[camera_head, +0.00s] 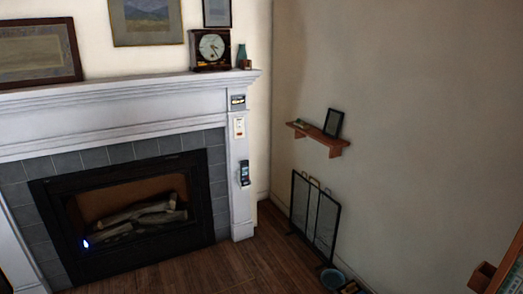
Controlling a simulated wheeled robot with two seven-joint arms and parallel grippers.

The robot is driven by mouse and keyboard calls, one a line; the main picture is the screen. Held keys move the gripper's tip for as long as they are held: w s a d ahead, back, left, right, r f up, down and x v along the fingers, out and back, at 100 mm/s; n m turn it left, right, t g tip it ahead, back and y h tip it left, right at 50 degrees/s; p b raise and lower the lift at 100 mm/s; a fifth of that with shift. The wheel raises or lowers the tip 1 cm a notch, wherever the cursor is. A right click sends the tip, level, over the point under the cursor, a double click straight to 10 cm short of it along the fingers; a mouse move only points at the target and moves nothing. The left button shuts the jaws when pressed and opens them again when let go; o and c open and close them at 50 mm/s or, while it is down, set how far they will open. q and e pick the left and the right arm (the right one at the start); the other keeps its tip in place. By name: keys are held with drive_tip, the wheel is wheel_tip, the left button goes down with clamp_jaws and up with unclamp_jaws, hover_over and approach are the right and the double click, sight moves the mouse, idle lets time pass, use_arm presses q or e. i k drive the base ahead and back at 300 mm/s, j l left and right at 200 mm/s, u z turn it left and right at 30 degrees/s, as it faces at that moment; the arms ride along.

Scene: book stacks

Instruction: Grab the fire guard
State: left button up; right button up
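The fire guard (316,214) is a dark folding screen with black-framed mesh panels and small handles at its top. It stands on the wooden floor against the right wall, below a small wall shelf and to the right of the fireplace. Neither of my grippers shows in the head view, so I cannot see how they stand.
A white fireplace (110,120) with logs in its firebox fills the left. A small wooden shelf (318,138) juts from the wall above the guard. A blue-grey bowl (333,279) sits on the floor near the guard. Wooden floor (215,268) before the fireplace is clear.

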sight(325, 264)
drive_tip(key=i+z, duration=0.1)
drive_tip(key=i, duration=0.5)
drive_tip(key=i+j+z, duration=0.1)
drive_tip(key=i, duration=0.5)
drive_tip(key=i+j+z, duration=0.1)
drive_tip(key=i, duration=0.5)
drive_tip(key=j, duration=0.1)
